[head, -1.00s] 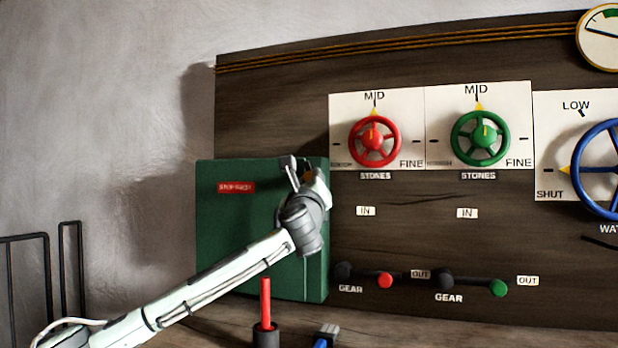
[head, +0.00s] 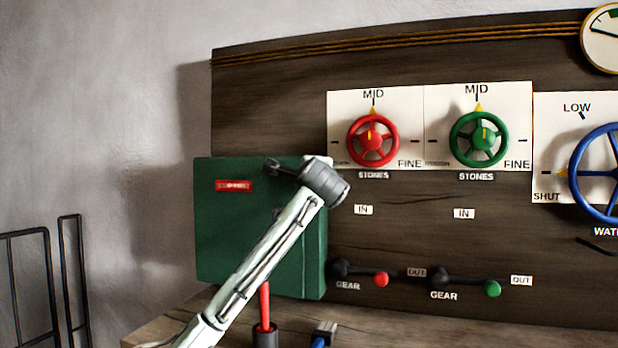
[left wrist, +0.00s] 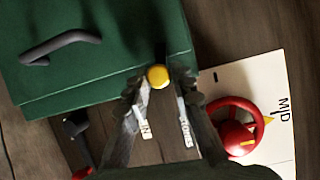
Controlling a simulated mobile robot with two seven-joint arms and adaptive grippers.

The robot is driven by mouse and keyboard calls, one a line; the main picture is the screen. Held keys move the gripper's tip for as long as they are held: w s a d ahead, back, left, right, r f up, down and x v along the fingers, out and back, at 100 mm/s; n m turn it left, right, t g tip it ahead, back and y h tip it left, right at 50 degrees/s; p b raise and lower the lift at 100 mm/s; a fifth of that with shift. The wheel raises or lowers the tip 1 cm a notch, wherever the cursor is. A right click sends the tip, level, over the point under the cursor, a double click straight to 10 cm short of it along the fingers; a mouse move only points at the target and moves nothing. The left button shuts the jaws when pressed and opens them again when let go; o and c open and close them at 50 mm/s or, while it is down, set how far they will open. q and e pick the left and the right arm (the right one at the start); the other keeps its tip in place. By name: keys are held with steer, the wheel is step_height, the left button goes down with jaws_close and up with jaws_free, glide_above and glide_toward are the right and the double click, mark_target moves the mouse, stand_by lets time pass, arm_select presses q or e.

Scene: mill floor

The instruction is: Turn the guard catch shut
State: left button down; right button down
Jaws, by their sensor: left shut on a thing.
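The green guard box (head: 222,235) with a red label is on the left of the dark panel. It also fills the upper left of the left wrist view (left wrist: 110,75). The guard catch, a yellow round knob (left wrist: 158,77) with a dark stem, is at the box's edge. My left gripper (left wrist: 161,84) is shut on the catch, with a finger on each side of the knob. In the head view, my left wrist hides the catch and most of the gripper. My right gripper is not in view.
A red handwheel (head: 373,141) and a green handwheel (head: 479,139) are to the right, with a blue wheel (head: 606,173) beyond. Two gear levers end in a red knob (head: 382,279) and a green knob (head: 492,289). A red upright handle (head: 265,304) stands below the box.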

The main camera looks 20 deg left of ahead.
arm_select(q)
steer(key=shift+n+g, duration=0.5)
steer(key=shift+n, duration=0.5)
steer(key=shift+h, duration=0.4)
steer(key=c, duration=1.3)
jaws_free()
steer(key=shift+r, duration=0.1)
steer(key=v, duration=1.2)
